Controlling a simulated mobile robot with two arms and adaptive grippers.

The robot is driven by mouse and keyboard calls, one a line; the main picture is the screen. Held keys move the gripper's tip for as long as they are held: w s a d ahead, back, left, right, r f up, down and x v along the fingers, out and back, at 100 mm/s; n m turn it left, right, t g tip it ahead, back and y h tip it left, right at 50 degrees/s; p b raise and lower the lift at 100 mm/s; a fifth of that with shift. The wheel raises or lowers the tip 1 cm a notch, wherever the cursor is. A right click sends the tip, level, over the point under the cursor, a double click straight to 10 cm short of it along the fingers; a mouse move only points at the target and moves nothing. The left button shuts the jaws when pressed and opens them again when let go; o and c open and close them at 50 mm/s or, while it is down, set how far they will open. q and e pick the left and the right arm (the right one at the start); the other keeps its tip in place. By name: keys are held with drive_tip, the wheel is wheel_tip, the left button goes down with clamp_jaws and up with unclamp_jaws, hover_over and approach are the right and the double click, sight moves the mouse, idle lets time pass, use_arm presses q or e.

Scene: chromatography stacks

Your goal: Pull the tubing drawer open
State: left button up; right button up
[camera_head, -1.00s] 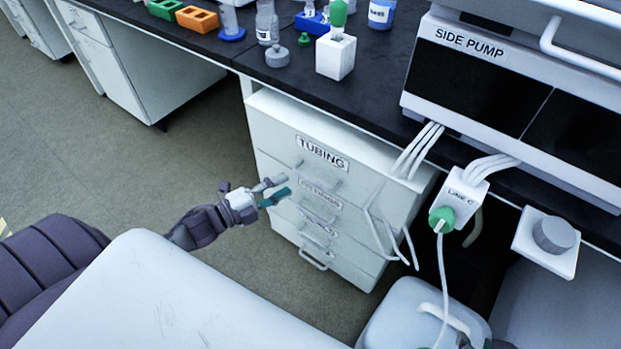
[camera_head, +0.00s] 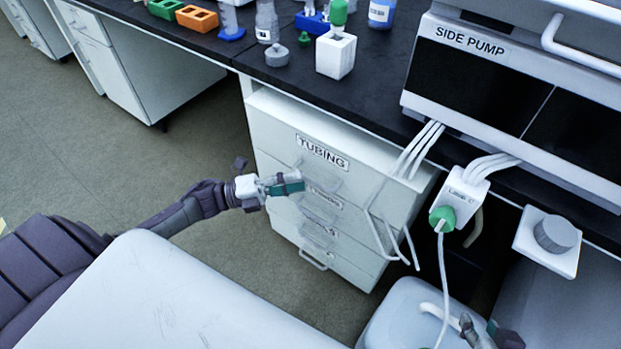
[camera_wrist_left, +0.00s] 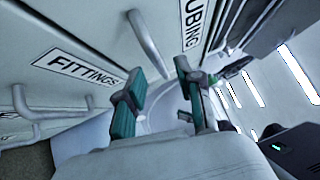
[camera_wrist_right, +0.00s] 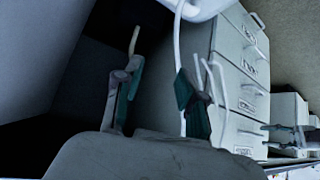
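The white tubing drawer (camera_head: 282,138) is the top drawer of the bench cabinet, labelled TUBING, and looks shut. Its bar handle (camera_wrist_left: 150,45) stands out from the front in the left wrist view. My left gripper (camera_head: 298,184) is in front of the drawer, close to the handle. In the left wrist view its two green-padded fingers (camera_wrist_left: 160,95) are apart with nothing between them, and the handle lies just beyond them. My right gripper (camera_wrist_right: 158,90) is open and empty, low by the cabinet's right side; in the head view it is partly cut off at the bottom right.
The fittings drawer (camera_wrist_left: 80,68) and lower drawers with handles sit below. White tubes (camera_head: 376,235) hang by the cabinet's right side under the side pump (camera_head: 470,85). A white container (camera_head: 385,310) stands on the floor near my right gripper. Floor left of the cabinet is clear.

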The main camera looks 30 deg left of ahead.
sight(311, 180)
use_arm(q)
drive_tip(key=shift+x, duration=2.1)
clamp_jaws()
